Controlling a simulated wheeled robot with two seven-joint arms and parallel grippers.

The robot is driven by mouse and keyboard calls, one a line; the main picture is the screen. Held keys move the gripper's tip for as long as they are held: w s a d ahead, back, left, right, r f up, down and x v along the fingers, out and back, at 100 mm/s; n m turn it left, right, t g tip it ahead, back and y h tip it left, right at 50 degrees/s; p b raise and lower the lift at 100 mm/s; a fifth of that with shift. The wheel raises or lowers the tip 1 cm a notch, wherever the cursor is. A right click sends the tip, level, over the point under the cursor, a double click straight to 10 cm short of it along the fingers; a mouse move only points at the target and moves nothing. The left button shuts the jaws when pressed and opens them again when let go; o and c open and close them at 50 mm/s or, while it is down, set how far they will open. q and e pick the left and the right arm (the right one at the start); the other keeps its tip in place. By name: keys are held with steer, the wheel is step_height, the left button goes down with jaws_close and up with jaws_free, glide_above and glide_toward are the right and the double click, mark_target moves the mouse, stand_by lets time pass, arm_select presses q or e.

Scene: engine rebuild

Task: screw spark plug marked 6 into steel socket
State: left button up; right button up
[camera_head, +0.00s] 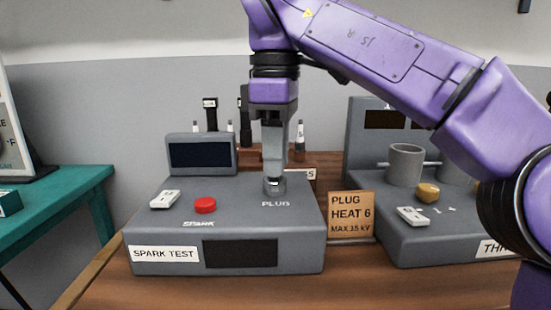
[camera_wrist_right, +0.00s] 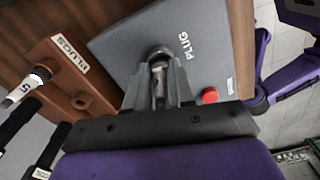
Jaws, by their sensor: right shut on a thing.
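My right gripper (camera_head: 274,178) points straight down over the grey spark test box (camera_head: 170,225), just behind its PLUG label. In the wrist view my right gripper (camera_wrist_right: 159,62) is shut on a spark plug (camera_wrist_right: 159,80), which stands between the fingers. The steel socket (camera_head: 274,188) shows as a small metal ring at the fingertips. The plug's lower end is at the socket, but the fingers hide how deep it sits. I cannot read a number on the held plug. My left gripper is in neither view.
The wooden PLUGS rack (camera_wrist_right: 55,62) stands behind the box, with a plug marked 5 (camera_wrist_right: 25,90). A red button (camera_head: 205,205) and a white switch (camera_head: 164,199) are on the box. Another grey station (camera_head: 400,240) stands right.

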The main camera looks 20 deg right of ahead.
steer(key=shift+f+m+b, duration=0.15)
steer(key=shift+m+b, duration=0.35)
steer(key=shift+m, duration=1.3)
steer(key=m, duration=0.5)
steer(key=shift+m, duration=0.4)
steer(key=o, duration=0.9)
step_height(320, 180, up, 9)
steer(key=p, duration=0.8)
steer(key=shift+s+f, duration=0.1)
